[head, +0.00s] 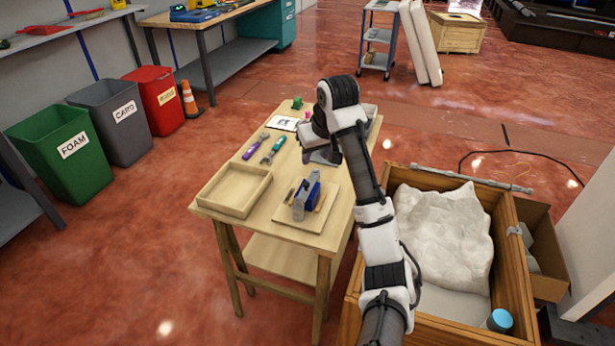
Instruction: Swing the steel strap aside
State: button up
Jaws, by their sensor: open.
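A narrow grey metal bar (470,178), which looks like the steel strap, lies along the far edge of the open wooden crate (508,275). A small grey bracket (514,230) sits on the crate's right rim. My gripper (322,157) is over the far part of the small wooden table, well left of the bar and apart from it. It is open; its fingertips are small and partly hidden by my wrist, and I see nothing held.
The crate holds a lumpy white sheet and a blue-capped cylinder (500,320). The table carries a wooden tray (234,207), a board (325,222) with a blue-grey device, and hand tools (272,150). A cardboard box (541,255) stands right of the crate. A dark cable (497,151) lies behind it.

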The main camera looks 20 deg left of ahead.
aim_at(306, 183)
jog(key=p+x, duration=0.2)
jog(key=x, duration=1.1)
jog(key=shift+f+p, duration=0.3)
jog(key=shift+f, duration=0.1)
grip_shut()
